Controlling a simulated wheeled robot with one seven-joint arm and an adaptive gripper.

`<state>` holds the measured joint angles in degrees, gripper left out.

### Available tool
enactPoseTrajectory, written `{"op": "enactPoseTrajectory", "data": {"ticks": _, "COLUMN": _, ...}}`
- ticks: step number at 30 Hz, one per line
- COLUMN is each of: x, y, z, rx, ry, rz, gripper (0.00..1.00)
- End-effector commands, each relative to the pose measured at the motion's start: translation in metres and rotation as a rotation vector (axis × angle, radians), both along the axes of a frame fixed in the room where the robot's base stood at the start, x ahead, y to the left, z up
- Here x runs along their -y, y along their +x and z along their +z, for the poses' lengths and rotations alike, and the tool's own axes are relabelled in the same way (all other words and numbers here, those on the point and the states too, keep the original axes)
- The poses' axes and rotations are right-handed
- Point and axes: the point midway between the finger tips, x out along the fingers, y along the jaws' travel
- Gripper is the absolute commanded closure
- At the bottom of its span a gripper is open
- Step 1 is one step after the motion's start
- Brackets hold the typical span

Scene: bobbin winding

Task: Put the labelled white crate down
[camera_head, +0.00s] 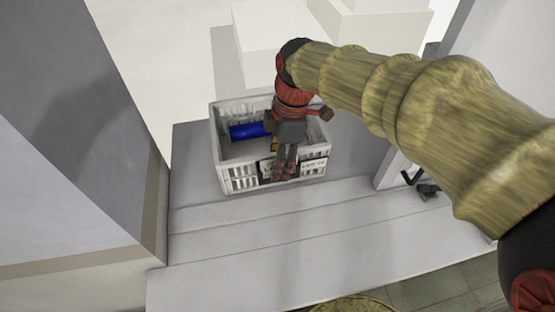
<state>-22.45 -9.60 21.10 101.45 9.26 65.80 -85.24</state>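The white crate (240,180) has slatted walls and a black-and-white label (314,165) on its near wall. It appears level over the grey surface in the middle of the view; whether it touches that surface is unclear. A blue cylinder (247,131) lies inside, with a small yellow thing (274,144) beside it. My gripper (285,174) points down at the crate's near wall, its fingers in front of part of the label. The gripper hides part of the crate's inside, and I cannot tell whether the fingers pinch the wall.
The grey surface (200,222) has stepped ledges in front of the crate. A tall grey block (70,130) stands at left. White boxes (270,45) stand behind. A small dark object (428,190) is at right, near a pale upright panel. My arm crosses the upper right.

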Motion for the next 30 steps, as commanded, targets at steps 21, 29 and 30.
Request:
{"op": "enactPoseTrajectory", "data": {"ticks": 21, "x": 0.006, "y": 0.003, "z": 0.049, "rx": 0.004, "ry": 0.002, "rz": -0.002, "gripper": 0.46}}
{"op": "enactPoseTrajectory", "data": {"ticks": 29, "x": 0.014, "y": 0.004, "z": 0.098, "rx": 0.003, "ry": 0.001, "rz": 0.000, "gripper": 0.46}}
{"op": "enactPoseTrajectory", "data": {"ticks": 30, "x": 0.014, "y": 0.004, "z": 0.104, "rx": 0.002, "ry": 0.000, "rz": 0.000, "gripper": 0.46}}
